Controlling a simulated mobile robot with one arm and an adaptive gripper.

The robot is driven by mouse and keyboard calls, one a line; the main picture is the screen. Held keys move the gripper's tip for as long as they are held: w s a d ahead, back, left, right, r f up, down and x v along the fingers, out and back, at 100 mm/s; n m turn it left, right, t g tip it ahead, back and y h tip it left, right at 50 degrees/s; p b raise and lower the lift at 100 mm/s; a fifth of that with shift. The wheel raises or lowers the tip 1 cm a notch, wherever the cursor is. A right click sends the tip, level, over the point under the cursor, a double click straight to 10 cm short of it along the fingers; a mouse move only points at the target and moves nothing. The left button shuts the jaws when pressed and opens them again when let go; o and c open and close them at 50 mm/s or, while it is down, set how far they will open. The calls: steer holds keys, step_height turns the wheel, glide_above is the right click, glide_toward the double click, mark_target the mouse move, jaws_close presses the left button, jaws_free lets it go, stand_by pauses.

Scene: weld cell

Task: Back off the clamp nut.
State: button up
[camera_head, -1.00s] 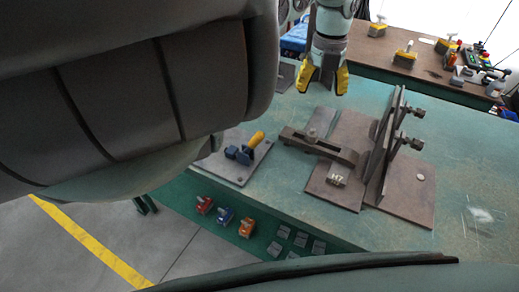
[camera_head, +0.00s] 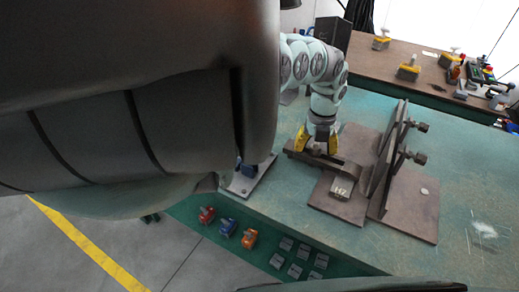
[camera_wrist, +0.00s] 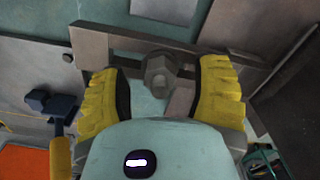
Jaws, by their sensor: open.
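The clamp nut (camera_wrist: 158,75) is a grey hex nut on a stud through the slotted clamp bar (camera_wrist: 205,55). In the wrist view it sits between the two yellow fingers of my gripper (camera_wrist: 160,92), with a gap on each side. My gripper is open. In the head view my gripper (camera_head: 318,140) is down at the clamp bar (camera_head: 340,164), and its fingers hide most of the nut. The bar lies over a brown block marked H7 (camera_head: 341,188).
An upright brown fixture plate with two screw knobs (camera_head: 421,127) stands right of the bar. A blue toggle clamp (camera_wrist: 50,105) with a yellow handle is on a plate to the left. The bench's right side is mostly clear.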

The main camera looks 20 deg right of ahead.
stand_by(0.3)
jaws_close()
stand_by(0.4)
